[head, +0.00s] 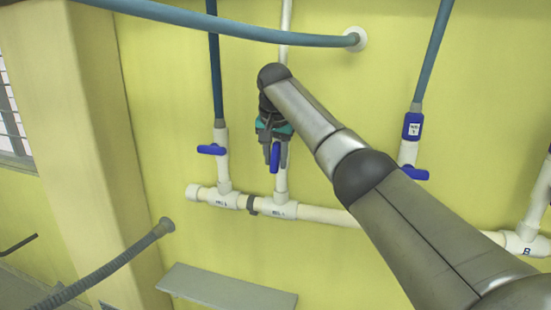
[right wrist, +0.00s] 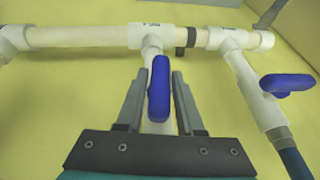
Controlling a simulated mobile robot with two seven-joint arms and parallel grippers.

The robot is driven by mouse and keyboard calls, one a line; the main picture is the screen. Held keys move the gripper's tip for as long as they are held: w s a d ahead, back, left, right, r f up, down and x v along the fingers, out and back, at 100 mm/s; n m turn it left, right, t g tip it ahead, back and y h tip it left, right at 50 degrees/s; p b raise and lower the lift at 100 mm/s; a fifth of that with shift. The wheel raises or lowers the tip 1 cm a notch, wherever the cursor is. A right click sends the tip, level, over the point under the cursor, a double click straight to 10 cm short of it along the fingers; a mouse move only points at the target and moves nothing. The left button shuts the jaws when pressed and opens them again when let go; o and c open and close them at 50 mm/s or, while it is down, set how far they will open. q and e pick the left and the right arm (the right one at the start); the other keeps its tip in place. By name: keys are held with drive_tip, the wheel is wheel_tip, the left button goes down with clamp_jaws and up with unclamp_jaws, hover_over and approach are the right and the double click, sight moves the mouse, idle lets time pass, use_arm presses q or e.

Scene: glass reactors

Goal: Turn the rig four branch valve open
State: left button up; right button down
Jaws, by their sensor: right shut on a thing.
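A blue valve handle (head: 275,157) sits on a white branch pipe that rises from the white header pipe (head: 322,215). The handle lies lengthwise, roughly in line with its branch pipe. My right gripper (head: 275,165) comes down from above and is shut on this handle, one finger on each side. In the right wrist view the handle (right wrist: 158,90) stands between the two grey fingertips of my right gripper (right wrist: 158,78). The label on the tee is too small to read surely. My left gripper is not in view.
Another blue handle (head: 211,150) on the branch to the left lies crosswise, as does one (head: 415,173) on the right branch. A blue hose (head: 230,28) crosses above. A grey shelf (head: 227,288) and a corrugated hose (head: 105,267) are below.

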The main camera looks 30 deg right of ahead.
drive_tip(key=shift+f, duration=0.1)
idle(0.6)
drive_tip(key=c, duration=0.7)
unclamp_jaws()
drive_tip(key=shift+w+a+b+v, duration=0.1)
drive_tip(key=shift+b+v, duration=0.45)
drive_tip(key=shift+v, duration=2)
drive_tip(key=shift+w+a+b+v, duration=0.15)
drive_tip(key=shift+b+v, duration=0.45)
drive_tip(key=shift+v, duration=1.95)
drive_tip(key=shift+w+d+b+v, duration=0.1)
drive_tip(key=shift+b+v, duration=0.45)
drive_tip(key=shift+v, duration=2.05)
